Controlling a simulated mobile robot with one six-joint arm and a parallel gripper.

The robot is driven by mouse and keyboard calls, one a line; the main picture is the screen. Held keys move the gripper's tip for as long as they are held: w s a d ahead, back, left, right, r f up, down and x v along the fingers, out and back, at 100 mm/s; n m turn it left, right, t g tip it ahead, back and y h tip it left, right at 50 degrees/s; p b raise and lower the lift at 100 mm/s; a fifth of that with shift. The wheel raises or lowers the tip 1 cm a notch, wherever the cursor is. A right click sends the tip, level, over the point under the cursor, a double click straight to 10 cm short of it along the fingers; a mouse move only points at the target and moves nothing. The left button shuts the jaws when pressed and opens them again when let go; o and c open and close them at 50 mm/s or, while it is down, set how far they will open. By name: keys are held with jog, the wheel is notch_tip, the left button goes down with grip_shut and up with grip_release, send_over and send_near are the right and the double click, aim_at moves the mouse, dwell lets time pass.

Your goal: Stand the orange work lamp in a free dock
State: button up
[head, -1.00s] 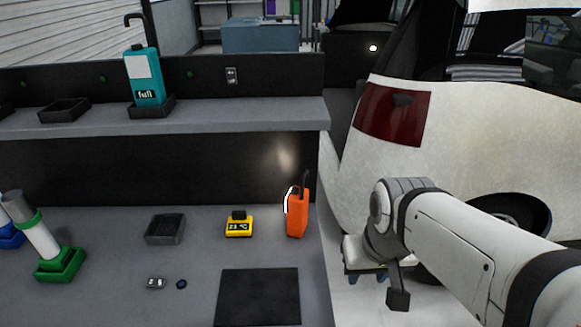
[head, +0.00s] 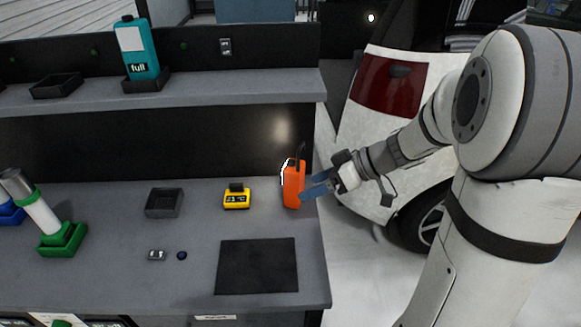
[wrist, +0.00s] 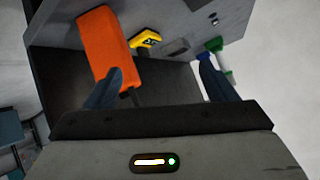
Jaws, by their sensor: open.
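The orange work lamp (head: 293,188) stands upright near the right end of the workbench, with a dark stalk on top and a white part on its left side. My gripper (head: 316,189) is open, just right of the lamp. In the wrist view the lamp (wrist: 103,45) lies ahead, beyond the left finger, and not between the fingers; I cannot tell if that finger touches it. An empty dark square tray, dock-like, (head: 164,203) sits on the bench left of the yellow device. Another empty dark tray (head: 56,87) is on the shelf.
A yellow device (head: 236,199) stands left of the lamp. A black mat (head: 257,267) lies in front. A teal bottle marked "full" (head: 138,52) stands on the shelf. A green-based holder (head: 62,240) is at left. A white car (head: 400,170) is at right.

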aim_at(303, 168)
jog(key=w+t, duration=0.1)
jog(key=w, duration=0.1)
jog(key=w+d+n+y, duration=0.1)
jog(key=w, duration=0.1)
jog(key=w+d+n+t+y, duration=0.1)
jog(key=w, duration=0.1)
jog(key=shift+w+t, duration=0.15)
jog(key=shift+t, duration=0.15)
jog(key=shift+w, duration=0.25)
jog(key=p+x, duration=0.1)
jog(key=x, duration=0.4)
jog(key=p+x, duration=0.1)
jog(key=x, duration=0.1)
jog(key=shift+s+a+f+p, duration=0.15)
jog(key=shift+a+f+p, duration=0.05)
jog(key=shift+a+p, duration=0.15)
jog(key=shift+c, duration=0.5)
jog(key=c, duration=1.3)
jog(key=shift+s+r, duration=0.1)
jog(key=shift+r, duration=0.05)
